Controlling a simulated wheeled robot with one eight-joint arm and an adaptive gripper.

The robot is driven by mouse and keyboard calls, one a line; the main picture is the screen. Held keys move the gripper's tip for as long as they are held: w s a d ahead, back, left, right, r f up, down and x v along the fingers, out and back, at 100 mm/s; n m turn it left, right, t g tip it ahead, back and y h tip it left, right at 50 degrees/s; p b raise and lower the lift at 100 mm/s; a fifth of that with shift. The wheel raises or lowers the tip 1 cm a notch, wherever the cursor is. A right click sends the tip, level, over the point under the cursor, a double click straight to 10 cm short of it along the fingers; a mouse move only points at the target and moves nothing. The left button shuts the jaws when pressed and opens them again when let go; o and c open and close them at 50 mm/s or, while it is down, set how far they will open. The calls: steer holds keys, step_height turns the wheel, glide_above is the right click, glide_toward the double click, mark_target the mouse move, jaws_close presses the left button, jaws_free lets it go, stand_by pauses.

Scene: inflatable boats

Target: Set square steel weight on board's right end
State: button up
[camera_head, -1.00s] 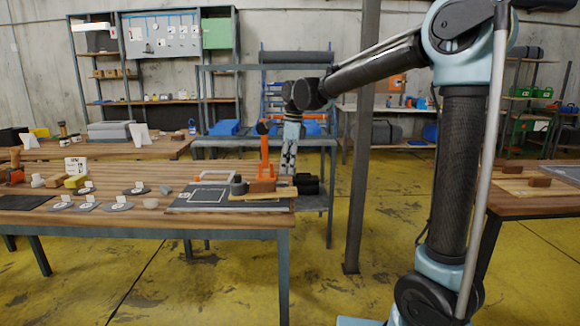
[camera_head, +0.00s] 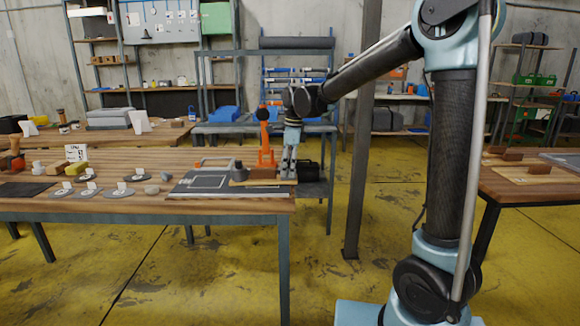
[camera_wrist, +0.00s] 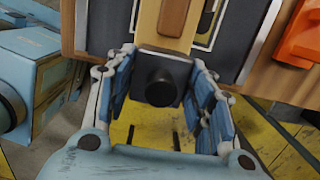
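The square steel weight (camera_wrist: 160,68) is a dark block with a round black knob (camera_wrist: 161,88), seen in the wrist view. My gripper (camera_wrist: 163,66) has one finger on each side of it, close against its sides. The wooden board (camera_head: 283,182) is a thin pale plank at the table's right edge; the wrist view shows it too (camera_wrist: 148,18). The weight covers the board's right end, but I cannot tell whether it rests fully on it. In the head view my gripper (camera_head: 289,172) is at that end, and the weight is not clearly visible there.
A brown brick (camera_wrist: 173,18) lies on the board. A dark round-topped weight (camera_head: 238,172) and an orange stand (camera_head: 265,145) are close by. The dark mat (camera_head: 195,186) lies under them. Beyond the table's right edge is open yellow floor; a post (camera_head: 358,150) stands there.

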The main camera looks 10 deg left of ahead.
steer(key=shift+o, duration=1.1)
steer(key=shift+r, duration=0.1)
step_height(320, 180, up, 12)
steer(key=d, duration=0.1)
steer(key=shift+w+d, duration=0.2)
steer(key=shift+d, duration=0.1)
steer(key=s+d+f+n+t, duration=0.1)
steer(key=s+d+f+n, duration=0.15)
steer(key=d, duration=0.55)
steer(key=s+d+f+n, duration=0.2)
steer(key=s+d, duration=0.1)
steer(key=d, duration=0.6)
steer(key=s+d+f+n+t, duration=0.1)
steer(key=s+d+f+n, duration=0.15)
steer(key=d, duration=0.55)
steer(key=s+d+f+n+h, duration=0.1)
steer(key=s+d+f+n, duration=0.7)
steer(key=s+d+f, duration=0.6)
step_height(320, 180, down, 2)
steer(key=shift+s+d+f+t, duration=0.25)
steer(key=shift+s+d+t, duration=0.1)
steer(key=shift+s, duration=0.5)
